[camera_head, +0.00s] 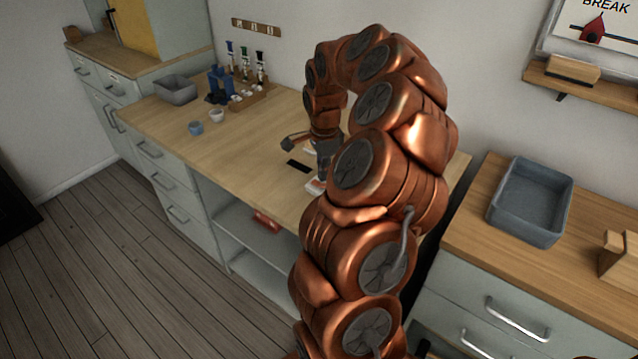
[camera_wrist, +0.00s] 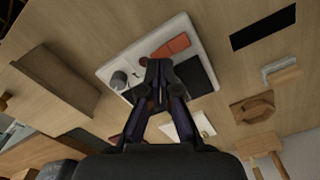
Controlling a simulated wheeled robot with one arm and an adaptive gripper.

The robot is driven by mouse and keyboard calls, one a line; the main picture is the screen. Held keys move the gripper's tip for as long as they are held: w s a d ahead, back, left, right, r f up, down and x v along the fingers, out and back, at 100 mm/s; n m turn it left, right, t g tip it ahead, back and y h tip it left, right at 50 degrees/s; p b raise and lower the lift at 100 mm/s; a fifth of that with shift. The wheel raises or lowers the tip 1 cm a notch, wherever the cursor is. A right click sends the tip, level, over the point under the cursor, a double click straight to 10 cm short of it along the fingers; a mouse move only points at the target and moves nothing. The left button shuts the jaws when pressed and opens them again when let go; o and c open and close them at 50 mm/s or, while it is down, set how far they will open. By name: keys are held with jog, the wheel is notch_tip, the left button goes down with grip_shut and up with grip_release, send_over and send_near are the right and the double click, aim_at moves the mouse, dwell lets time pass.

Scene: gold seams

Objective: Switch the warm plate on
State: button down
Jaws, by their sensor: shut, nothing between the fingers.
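A white panel with rounded corners (camera_wrist: 112,66) lies on the wooden worktop, and I take it for the warm plate. It bears an orange-red rectangle (camera_wrist: 174,45), a dark square (camera_wrist: 196,74), a grey round knob (camera_wrist: 119,79) and a small red-brown round part (camera_wrist: 143,63). My gripper (camera_wrist: 159,66) is shut and empty, with its fingertips over the middle of the panel; I cannot tell if they touch it. In the head view my gripper (camera_head: 323,173) points down at the worktop, and my arm hides most of the panel. A white and red edge (camera_head: 316,186) shows beside it.
A black strip (camera_head: 299,166) lies left of my gripper on the worktop (camera_head: 235,150). Further left stand cups (camera_head: 196,128), a bottle rack (camera_head: 247,97) and a grey bin (camera_head: 177,90). A grey tray (camera_head: 531,203) sits on the right counter. The worktop's front-left is clear.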

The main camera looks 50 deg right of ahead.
aim_at(323, 185)
jog(key=shift+f+b, duration=1.15)
jog(key=shift+f, duration=0.1)
dwell(0.8)
jog(key=shift+r, duration=3.5)
